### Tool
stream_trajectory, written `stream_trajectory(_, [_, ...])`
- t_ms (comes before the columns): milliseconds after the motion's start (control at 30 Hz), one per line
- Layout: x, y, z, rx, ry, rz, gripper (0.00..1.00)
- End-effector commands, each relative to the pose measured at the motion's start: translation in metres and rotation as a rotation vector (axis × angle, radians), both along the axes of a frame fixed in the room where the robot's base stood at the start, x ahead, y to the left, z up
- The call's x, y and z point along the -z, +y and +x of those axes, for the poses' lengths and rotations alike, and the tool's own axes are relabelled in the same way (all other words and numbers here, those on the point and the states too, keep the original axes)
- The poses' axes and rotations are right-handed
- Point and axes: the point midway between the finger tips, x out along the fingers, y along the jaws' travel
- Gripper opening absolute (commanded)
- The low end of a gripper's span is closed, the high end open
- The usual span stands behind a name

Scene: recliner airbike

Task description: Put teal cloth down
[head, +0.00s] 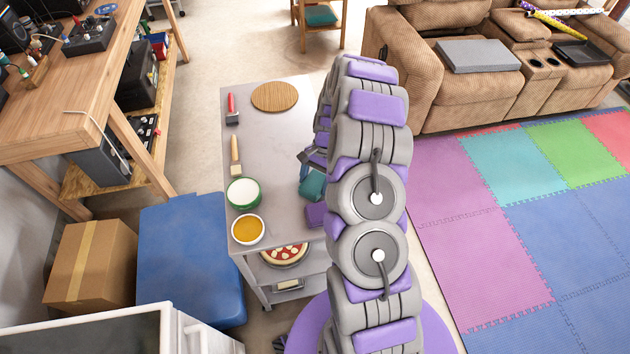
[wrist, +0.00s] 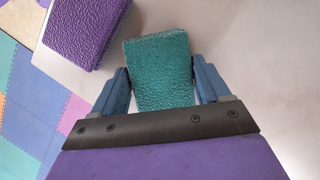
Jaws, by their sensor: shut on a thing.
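The teal cloth (wrist: 158,70) is a textured, folded block between the two blue fingers of my gripper (wrist: 160,88) in the wrist view. My gripper is shut on it. In the head view the teal cloth (head: 312,183) shows partly beside my arm, at the right side of the grey cart top (head: 275,135). My arm hides part of it and most of the gripper. I cannot tell whether the cloth touches the cart top.
A purple cloth (wrist: 88,32) lies close by on the cart's edge. The cart top also holds a round wooden board (head: 275,96), a red-handled tool (head: 232,108), a brush (head: 236,157), a green-rimmed bowl (head: 243,193) and a bowl of orange food (head: 248,229). Its middle is clear.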

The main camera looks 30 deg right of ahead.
Motion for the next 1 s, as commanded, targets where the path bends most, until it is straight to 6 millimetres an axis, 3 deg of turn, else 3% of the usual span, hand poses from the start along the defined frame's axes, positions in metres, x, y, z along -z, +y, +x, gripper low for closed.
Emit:
stream_trajectory(133, [0.001, 0.000, 0.000, 0.000, 0.000, 0.001, 0.41])
stream_trajectory(167, [0.001, 0.000, 0.000, 0.000, 0.000, 0.000, 0.79])
stream_trajectory(400, [0.001, 0.000, 0.000, 0.000, 0.000, 0.000, 1.00])
stream_trajectory(733, [-0.005, -0.002, 0.001, 0.000, -0.001, 0.000, 1.00])
stream_trajectory(1000, [-0.051, -0.018, 0.010, 0.002, -0.002, 0.000, 1.00])
